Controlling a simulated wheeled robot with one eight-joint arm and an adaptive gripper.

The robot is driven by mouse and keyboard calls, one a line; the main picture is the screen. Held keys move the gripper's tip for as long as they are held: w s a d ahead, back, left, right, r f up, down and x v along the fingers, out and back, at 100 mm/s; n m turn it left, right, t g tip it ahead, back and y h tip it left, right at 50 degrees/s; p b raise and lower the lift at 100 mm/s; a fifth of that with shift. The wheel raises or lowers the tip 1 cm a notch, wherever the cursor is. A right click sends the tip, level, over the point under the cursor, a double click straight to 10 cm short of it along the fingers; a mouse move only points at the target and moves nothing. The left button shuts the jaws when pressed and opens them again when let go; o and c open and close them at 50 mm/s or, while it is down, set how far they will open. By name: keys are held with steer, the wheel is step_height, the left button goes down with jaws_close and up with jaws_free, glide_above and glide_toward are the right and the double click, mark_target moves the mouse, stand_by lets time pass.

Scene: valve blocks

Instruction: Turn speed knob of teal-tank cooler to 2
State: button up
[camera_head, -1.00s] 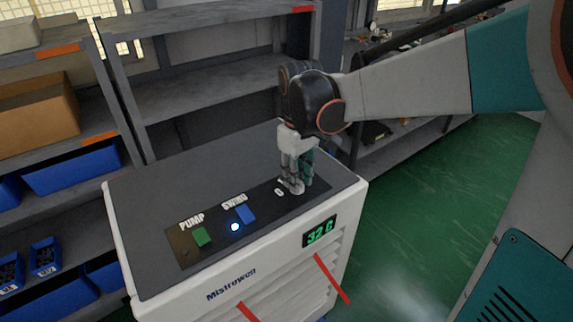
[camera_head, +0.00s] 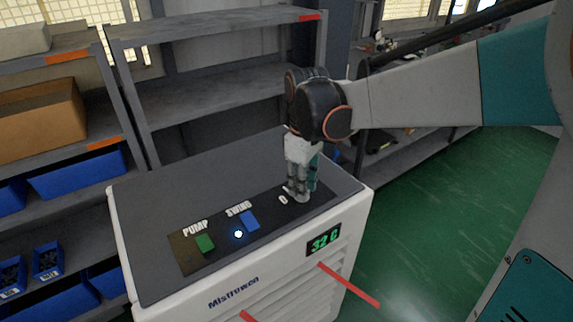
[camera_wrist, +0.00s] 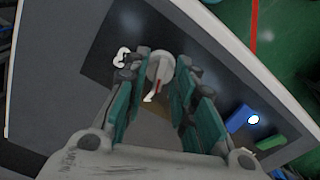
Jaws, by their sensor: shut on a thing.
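The cooler (camera_head: 150,240) is a white cabinet with a dark grey top and a black control panel. My gripper (camera_head: 299,196) points down at the right end of that panel and hides most of the speed knob in the head view. In the wrist view the knob (camera_wrist: 160,68) is a pale round cap with a red mark, between the fingertips of my gripper (camera_wrist: 158,72), which is shut on it. A white "0" (camera_head: 283,199) is printed beside the knob. No teal tank shows.
The panel also has a green PUMP switch (camera_head: 205,243), a blue SWING switch (camera_head: 250,220) and a lit round light (camera_head: 238,234). The front display (camera_head: 323,240) reads 32 C. Shelves (camera_head: 210,80) stand behind; green floor (camera_head: 450,220) is free at right.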

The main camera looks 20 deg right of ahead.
steer(key=o, duration=1.1)
